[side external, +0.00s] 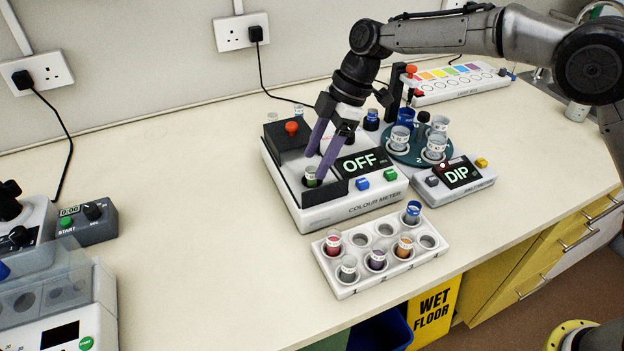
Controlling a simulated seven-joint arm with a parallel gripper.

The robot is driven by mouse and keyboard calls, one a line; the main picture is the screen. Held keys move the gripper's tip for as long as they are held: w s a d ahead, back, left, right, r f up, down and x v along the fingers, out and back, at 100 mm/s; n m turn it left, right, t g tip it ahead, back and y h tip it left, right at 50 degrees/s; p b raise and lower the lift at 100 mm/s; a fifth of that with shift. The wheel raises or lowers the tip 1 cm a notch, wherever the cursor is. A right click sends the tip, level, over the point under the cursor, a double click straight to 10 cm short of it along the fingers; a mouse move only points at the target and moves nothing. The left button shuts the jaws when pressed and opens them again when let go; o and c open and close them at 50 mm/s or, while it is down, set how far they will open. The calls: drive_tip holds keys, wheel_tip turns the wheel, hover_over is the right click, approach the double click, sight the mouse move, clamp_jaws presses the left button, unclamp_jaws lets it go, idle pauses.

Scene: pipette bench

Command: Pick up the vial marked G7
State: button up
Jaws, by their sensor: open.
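My gripper (317,165) has two purple fingers, apart and pointing down over the front well of the colour meter (349,212). A small vial (311,176) with a pale label and a dark green tint sits in that well, right by the fingertips; I cannot tell if they touch it. The labels are too small to read, so I cannot tell which vial is G7.
The colour meter's display reads OFF, and a black raised housing surrounds the well. A round teal holder (408,155) with several vessels and a meter showing DIP (464,177) stand to the right. A timer (88,222) is at left. The bench's left middle is clear.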

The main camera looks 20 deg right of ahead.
drive_tip(key=shift+x, duration=1)
clamp_jaws()
